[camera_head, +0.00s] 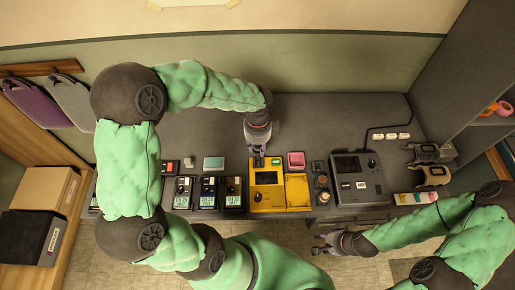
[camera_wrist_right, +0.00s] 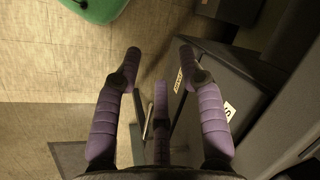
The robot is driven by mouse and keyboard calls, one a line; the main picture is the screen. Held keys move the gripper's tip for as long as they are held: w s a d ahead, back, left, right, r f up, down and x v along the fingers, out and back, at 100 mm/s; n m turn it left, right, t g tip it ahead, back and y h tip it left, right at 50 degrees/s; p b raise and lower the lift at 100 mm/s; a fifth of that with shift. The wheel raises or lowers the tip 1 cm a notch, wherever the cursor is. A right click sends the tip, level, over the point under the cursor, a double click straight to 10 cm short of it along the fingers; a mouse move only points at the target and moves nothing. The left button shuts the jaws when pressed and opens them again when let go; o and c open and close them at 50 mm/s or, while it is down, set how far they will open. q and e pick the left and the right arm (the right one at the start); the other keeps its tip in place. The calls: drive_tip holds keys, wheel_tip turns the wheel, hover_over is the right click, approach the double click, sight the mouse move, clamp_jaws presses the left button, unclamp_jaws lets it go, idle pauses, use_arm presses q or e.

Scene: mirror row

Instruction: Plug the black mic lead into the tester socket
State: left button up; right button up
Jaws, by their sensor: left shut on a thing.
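My left gripper (camera_head: 258,156) is at the back edge of a yellow device (camera_head: 267,198), which looks like the tester. It is shut on a small dark thing that appears to be the black mic lead's plug. The fingers mostly hide it, and I cannot tell whether it touches the device. The tester socket is too small to make out. My right gripper (camera_head: 326,243) is open and empty in front of the counter. In the right wrist view, its purple fingers (camera_wrist_right: 158,60) are spread above the floor.
On the counter (camera_head: 330,112), several small black devices (camera_head: 208,192) stand left of the yellow one. The counter's back is clear.

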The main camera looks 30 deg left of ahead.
use_arm(q)
drive_tip(key=shift+d+f+b, duration=0.1)
drive_tip(key=shift+f+b, duration=0.4)
drive_tip(key=shift+f, duration=0.15)
wheel_tip(320, 180, down, 4)
drive_tip(key=b, duration=0.3)
drive_tip(key=shift+r, duration=0.1)
idle(1.0)
drive_tip(key=shift+f+b, duration=0.45)
drive_tip(key=shift+f, duration=0.6)
idle(0.9)
drive_tip(key=o, duration=1.2)
drive_tip(key=shift+c, duration=0.2)
drive_tip(key=shift+r, duration=0.1)
wheel_tip(320, 180, up, 12)
drive_tip(key=shift+f, duration=0.1)
